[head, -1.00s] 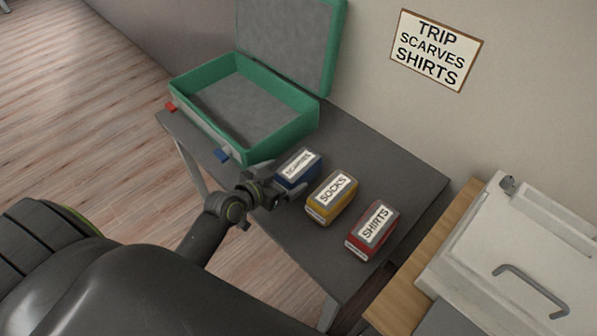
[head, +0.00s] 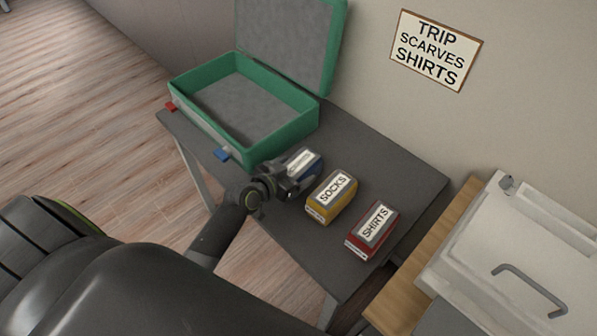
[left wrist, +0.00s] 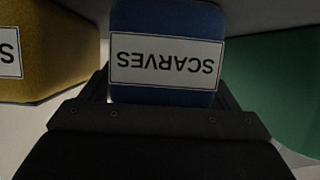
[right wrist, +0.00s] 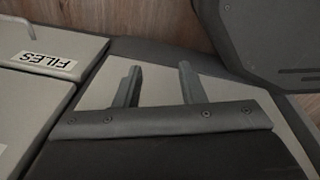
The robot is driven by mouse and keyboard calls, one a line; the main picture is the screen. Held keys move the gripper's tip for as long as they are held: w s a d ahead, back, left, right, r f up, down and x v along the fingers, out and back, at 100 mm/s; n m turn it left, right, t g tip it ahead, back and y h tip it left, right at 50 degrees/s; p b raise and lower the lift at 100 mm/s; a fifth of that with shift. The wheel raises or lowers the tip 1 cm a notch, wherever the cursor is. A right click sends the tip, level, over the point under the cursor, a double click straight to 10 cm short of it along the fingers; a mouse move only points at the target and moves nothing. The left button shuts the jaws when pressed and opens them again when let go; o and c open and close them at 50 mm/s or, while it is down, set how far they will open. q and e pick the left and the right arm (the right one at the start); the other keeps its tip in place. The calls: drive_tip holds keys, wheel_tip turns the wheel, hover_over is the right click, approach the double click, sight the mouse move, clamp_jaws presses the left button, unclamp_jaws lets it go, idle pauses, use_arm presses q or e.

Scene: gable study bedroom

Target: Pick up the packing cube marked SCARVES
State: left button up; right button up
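The blue packing cube marked SCARVES (head: 304,161) lies on the dark table beside the green suitcase. My left gripper (head: 292,178) is at its near end and partly covers it in the head view. In the left wrist view the SCARVES cube (left wrist: 166,50) is between my two wide-set fingers, its label upside down. The fingers sit close along its sides; I cannot tell whether they press on it. My right gripper (right wrist: 158,85) is open and empty, its fingers apart, away from the cubes.
The yellow SOCKS cube (head: 331,197) is close to the right of my left gripper, with the red SHIRTS cube (head: 373,231) beyond it. The open green suitcase (head: 262,158) is at the left. A wall sign (head: 436,50) reads TRIP SCARVES SHIRTS. A FILES box (right wrist: 45,62) is near my right gripper.

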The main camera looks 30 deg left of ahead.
use_arm(q)
drive_tip(key=c, duration=0.9)
